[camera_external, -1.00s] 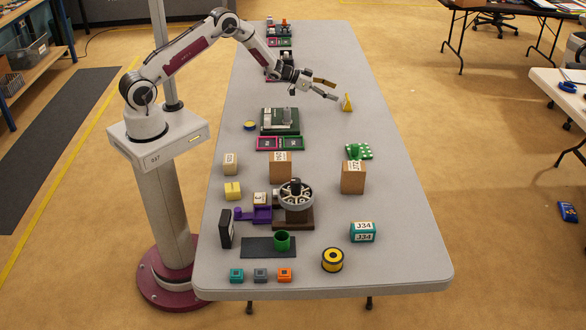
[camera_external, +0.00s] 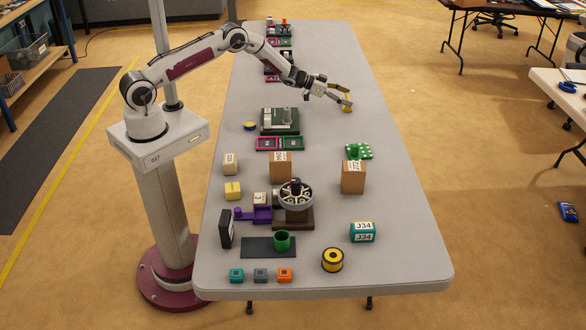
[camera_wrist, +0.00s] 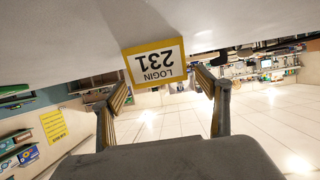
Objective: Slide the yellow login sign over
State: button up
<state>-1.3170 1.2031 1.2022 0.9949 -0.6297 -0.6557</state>
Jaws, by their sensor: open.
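The yellow login sign (camera_external: 348,104) stands on the grey table near its right edge. In the wrist view my gripper (camera_wrist: 164,100) has one finger on each side of the sign's lower part, with gaps showing. I cannot tell whether either finger touches it.
A green dotted piece (camera_external: 358,151) and a cardboard box (camera_external: 353,177) stand nearer the camera on the table (camera_external: 400,240). A dark green device (camera_external: 280,120) is to the left. The tabletop around the sign is clear, and the table's right edge is close.

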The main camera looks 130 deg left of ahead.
jog(key=shift+w+a+f, duration=0.15)
jog(key=shift+w+a, duration=0.1)
jog(key=c, duration=1.2)
jog(key=shift+w, duration=0.1)
jog(key=shift+w+d, duration=7)
jog(key=shift+d, duration=0.05)
